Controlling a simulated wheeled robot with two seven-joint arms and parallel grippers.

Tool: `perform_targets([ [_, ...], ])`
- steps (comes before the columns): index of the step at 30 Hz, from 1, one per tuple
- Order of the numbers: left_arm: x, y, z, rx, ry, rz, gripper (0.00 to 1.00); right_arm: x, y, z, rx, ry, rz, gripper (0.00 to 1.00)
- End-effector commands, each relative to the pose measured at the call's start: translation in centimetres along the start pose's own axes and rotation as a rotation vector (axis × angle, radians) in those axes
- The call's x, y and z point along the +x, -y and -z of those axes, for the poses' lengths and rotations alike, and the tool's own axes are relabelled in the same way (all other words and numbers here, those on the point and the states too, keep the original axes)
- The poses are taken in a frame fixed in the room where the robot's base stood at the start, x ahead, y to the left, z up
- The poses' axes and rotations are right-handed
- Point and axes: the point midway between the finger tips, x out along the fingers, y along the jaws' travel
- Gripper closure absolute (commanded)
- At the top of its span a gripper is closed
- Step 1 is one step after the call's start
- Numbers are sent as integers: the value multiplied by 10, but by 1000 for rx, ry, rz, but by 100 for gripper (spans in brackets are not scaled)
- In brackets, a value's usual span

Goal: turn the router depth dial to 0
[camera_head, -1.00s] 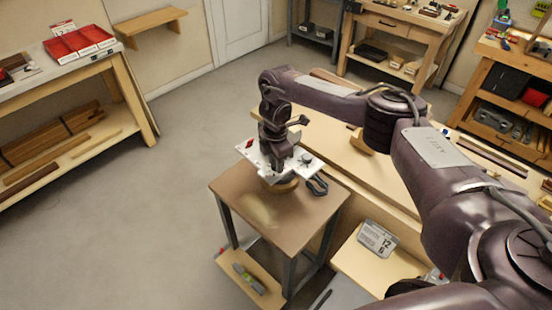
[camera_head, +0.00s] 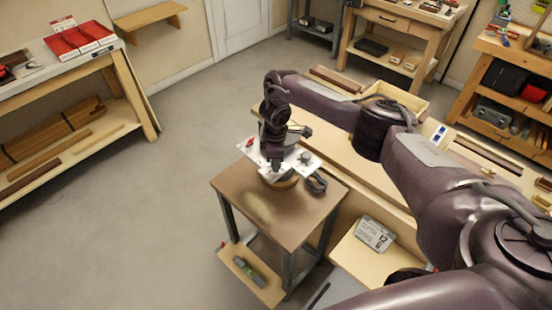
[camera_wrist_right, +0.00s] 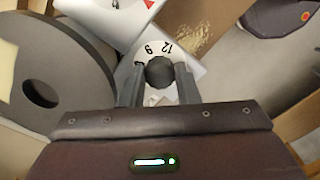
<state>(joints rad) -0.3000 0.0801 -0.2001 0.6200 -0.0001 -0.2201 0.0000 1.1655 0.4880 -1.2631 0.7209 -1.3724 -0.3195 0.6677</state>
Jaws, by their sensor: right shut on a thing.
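The router depth dial is a dark ribbed knob (camera_wrist_right: 160,72) on a white round scale (camera_wrist_right: 152,48). The numbers 9 and 12 show beside the knob in the right wrist view; the rest of the scale is hidden. My right gripper (camera_wrist_right: 159,78) is shut on the knob, one finger on each side. In the head view my right gripper (camera_head: 275,165) points down at the white plate (camera_head: 306,158) on a small brown table, and hides the knob. My left gripper is not in view.
The small table (camera_head: 285,220) has free room at its front. A long bench (camera_head: 345,150) runs behind the table. A dark disc with a hole (camera_wrist_right: 45,75) stands left of the knob.

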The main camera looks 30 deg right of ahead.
Motion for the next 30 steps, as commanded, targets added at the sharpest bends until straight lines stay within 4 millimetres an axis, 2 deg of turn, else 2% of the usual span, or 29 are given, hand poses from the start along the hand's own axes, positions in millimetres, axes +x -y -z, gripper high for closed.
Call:
perform_targets([
  [11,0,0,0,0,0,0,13,-2,-2,0,8,-3,-4,94],
  [12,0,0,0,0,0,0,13,-2,-2,0,8,-3,-4,69],
  [17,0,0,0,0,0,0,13,-1,-1,0,6,-2,-2,50],
  [30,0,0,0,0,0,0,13,0,-1,0,7,-1,-3,50],
])
